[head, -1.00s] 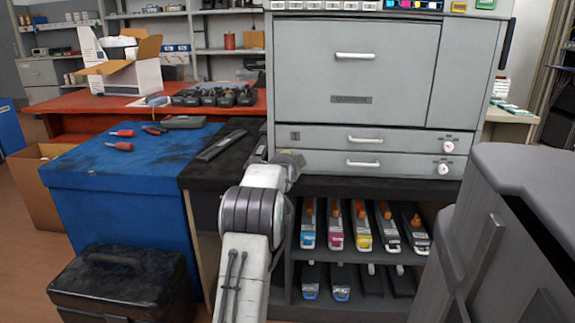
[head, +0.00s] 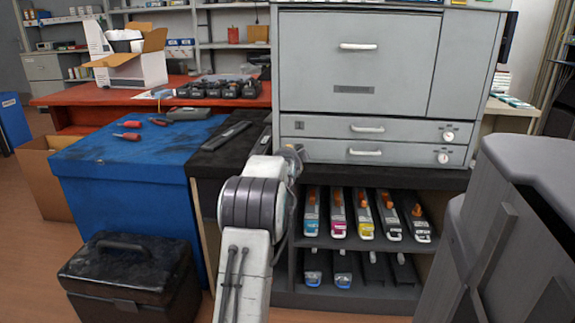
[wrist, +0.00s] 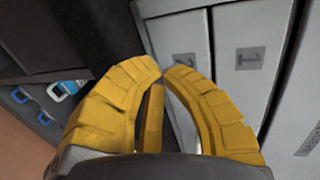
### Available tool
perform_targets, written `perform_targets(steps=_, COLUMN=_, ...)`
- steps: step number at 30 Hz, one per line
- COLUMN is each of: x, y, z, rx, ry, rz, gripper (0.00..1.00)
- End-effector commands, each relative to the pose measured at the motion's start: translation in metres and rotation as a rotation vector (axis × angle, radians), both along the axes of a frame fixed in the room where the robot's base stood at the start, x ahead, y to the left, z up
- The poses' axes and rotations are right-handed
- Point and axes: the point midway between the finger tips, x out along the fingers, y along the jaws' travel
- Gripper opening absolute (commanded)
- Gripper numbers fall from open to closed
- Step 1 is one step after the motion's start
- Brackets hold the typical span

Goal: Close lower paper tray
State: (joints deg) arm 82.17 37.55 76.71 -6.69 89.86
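The lower paper tray (head: 410,154) is the lower of two grey drawers under the big printer's door, with a white handle (head: 364,152) and a round dial at its right. Its front looks about level with the upper tray (head: 345,130). Its left end is behind my arm. In the wrist view the lower tray front (wrist: 186,30) and the upper tray front marked 1 (wrist: 250,30) appear turned on their side. My gripper (wrist: 163,68) has its yellow fingertips together in front of the lower tray. I see nothing between the tips, and cannot tell whether they touch the tray.
A dark shelf with several toner cartridges (head: 366,214) is below the printer. A grey cabinet (head: 500,240) stands close at the right. A blue bench (head: 130,165) with red-handled screwdrivers and a black toolbox (head: 130,270) are at the left. Some floor shows at the lower left.

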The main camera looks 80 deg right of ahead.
Motion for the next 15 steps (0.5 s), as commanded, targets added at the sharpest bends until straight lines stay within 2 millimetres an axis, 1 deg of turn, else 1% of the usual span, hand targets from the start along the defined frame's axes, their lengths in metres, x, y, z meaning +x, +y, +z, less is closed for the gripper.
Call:
perform_targets(steps=1, x=-0.001, y=0.004, z=0.004, rx=-0.003, ry=0.000, rz=0.000, gripper=0.00)
perform_targets(steps=5, x=-0.003, y=0.016, z=0.008, rx=-0.003, ry=0.000, rz=-0.001, gripper=0.00)
perform_targets(steps=15, x=-0.008, y=0.056, z=0.021, rx=-0.004, ry=0.000, rz=-0.001, gripper=0.00)
